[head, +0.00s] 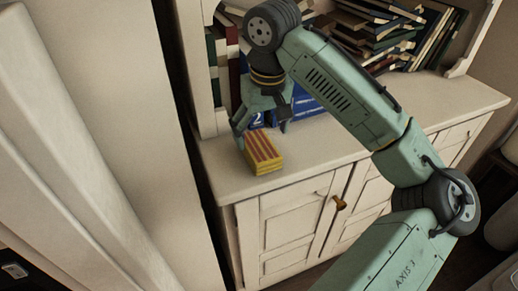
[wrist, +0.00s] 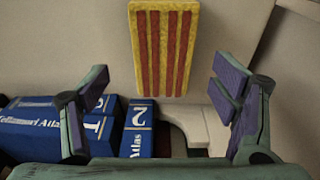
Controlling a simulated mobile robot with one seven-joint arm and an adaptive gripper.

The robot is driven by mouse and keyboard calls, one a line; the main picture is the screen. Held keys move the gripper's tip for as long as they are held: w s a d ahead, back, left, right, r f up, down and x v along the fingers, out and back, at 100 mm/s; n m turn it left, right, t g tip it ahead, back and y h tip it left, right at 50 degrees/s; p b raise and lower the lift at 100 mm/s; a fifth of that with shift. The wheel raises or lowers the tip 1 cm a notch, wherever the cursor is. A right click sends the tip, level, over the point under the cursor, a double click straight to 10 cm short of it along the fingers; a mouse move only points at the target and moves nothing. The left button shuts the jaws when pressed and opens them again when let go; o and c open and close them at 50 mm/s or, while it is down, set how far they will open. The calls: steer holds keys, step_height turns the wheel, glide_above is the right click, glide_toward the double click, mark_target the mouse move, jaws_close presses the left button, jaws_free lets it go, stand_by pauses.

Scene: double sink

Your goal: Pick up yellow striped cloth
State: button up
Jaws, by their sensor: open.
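The yellow cloth with red stripes (head: 263,152) is a folded block lying on the cabinet top, near its front left. It also shows in the wrist view (wrist: 164,48), at the top centre, beyond the fingertips and between their lines. My gripper (head: 263,124) is above and just behind the cloth in the head view. In the wrist view its two fingers (wrist: 164,92) are spread wide with nothing between them. The gripper is open and appears apart from the cloth.
The white cabinet top (head: 330,147) is clear to the right of the cloth. Blue atlas volumes (wrist: 137,128) stand close by the gripper. Many books (head: 380,30) are heaped at the back. A pale upright panel (head: 150,120) stands at the left.

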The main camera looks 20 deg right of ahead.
mark_target(259, 144)
steer(key=f, duration=0.5)
steer(key=shift+w+a+p, duration=0.2)
steer(key=shift+w+p, duration=0.15)
steer(key=shift+w, duration=0.05)
steer(key=shift+c, duration=0.2)
steer(key=c, duration=1)
steer(key=shift+c, duration=0.2)
steer(key=shift+r, duration=0.55)
step_height(259, 144, up, 2)
steer(key=shift+b, duration=0.35)
steer(key=s+d+r+b, duration=0.1)
steer(key=s+r+b, duration=0.1)
steer(key=s, duration=1.4)
steer(key=shift+d, duration=0.15)
